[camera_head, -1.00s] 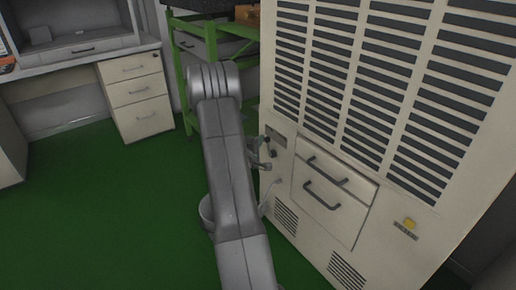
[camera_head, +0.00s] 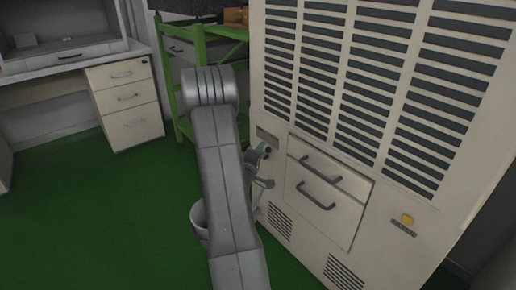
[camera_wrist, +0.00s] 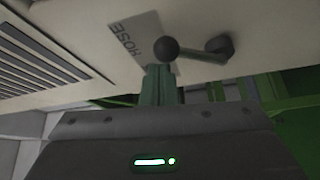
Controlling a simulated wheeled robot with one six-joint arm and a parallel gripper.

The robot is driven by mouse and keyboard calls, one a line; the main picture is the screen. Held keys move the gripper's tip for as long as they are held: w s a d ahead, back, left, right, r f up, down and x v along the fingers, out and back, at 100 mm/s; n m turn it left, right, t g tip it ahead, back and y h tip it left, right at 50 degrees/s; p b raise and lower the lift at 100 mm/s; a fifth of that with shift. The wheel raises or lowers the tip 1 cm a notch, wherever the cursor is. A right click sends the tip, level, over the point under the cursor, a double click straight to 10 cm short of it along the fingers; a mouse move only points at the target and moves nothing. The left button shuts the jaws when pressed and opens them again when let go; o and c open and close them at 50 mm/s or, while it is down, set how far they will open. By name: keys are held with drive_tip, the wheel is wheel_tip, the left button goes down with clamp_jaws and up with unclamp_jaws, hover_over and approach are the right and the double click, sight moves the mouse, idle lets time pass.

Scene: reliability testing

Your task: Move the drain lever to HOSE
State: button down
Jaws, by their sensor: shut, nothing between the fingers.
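The drain lever shows in the wrist view as a dark ball knob (camera_wrist: 167,49) on a short arm that runs right to a round pivot (camera_wrist: 220,45). The knob lies beside the grey HOSE label (camera_wrist: 135,38), over its right edge. My gripper (camera_wrist: 160,70) is shut and empty, its fingertips just below the knob. I cannot tell whether they touch it. In the head view my gripper (camera_head: 263,167) is at the front of the cream cabinet (camera_head: 380,215), partly hidden behind my arm. The lever is too small to make out surely there.
Drawers with dark handles (camera_head: 316,203) and slatted vents are on the cabinet front, right of my gripper. A green-framed rack (camera_head: 199,50) stands behind my arm. A desk drawer unit (camera_head: 126,98) stands at the left. The green floor (camera_head: 100,215) on the left is clear.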

drive_tip(key=shift+s+d+f, duration=0.1)
drive_tip(key=shift+s+d, duration=0.05)
drive_tip(key=shift+s, duration=0.05)
idle(0.6)
